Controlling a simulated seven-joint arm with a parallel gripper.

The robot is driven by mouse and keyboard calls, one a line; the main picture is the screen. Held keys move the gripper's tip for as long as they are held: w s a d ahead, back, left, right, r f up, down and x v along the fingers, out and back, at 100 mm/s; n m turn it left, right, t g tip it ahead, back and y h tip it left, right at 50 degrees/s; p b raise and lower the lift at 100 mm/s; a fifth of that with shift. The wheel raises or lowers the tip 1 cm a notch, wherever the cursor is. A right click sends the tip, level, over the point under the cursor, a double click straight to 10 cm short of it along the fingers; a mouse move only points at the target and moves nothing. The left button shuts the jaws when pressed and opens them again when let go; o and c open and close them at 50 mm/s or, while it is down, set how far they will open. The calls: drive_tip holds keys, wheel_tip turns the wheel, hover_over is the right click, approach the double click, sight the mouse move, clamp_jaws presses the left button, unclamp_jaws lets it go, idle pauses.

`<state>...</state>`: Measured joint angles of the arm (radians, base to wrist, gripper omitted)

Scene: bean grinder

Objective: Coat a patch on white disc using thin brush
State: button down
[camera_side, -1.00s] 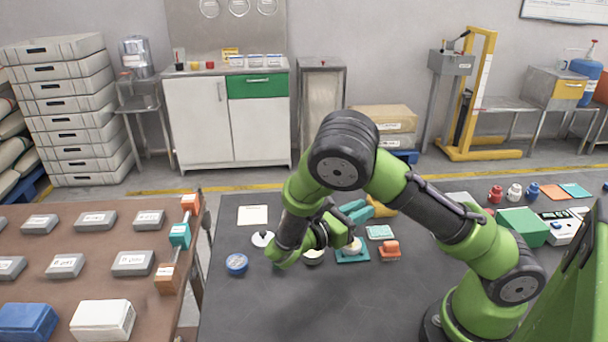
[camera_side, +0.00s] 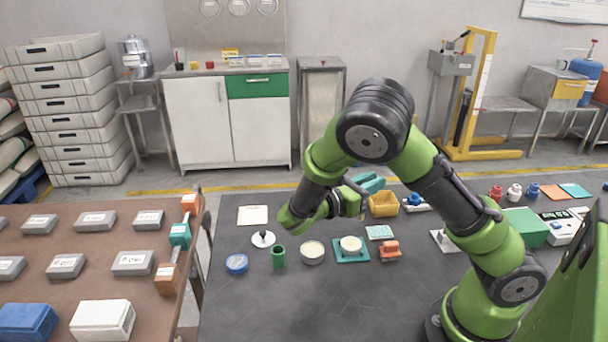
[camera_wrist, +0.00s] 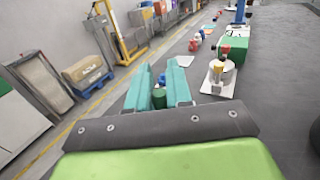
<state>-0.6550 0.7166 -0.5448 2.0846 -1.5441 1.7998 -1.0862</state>
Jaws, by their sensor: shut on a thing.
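My gripper (camera_side: 368,184) is raised over the back of the dark table, its two teal fingers spread around a held thing. In the wrist view, the fingers (camera_wrist: 159,88) have a short dark green piece (camera_wrist: 159,98) between them; I cannot tell from it that this is the thin brush. A cream-white round piece (camera_side: 351,244) sits on a teal square mat (camera_side: 340,258) below my gripper. I cannot tell which of these two is meant. No bristles show clearly.
A green cup (camera_side: 278,257), a blue round tin (camera_side: 237,263) and a cream-topped round dish (camera_side: 312,252) stand near the disc. An orange block (camera_side: 390,251) and a yellow bin (camera_side: 383,206) lie to the right. The front of the table is clear.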

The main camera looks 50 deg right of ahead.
drive_tip(key=shift+r, duration=1.1)
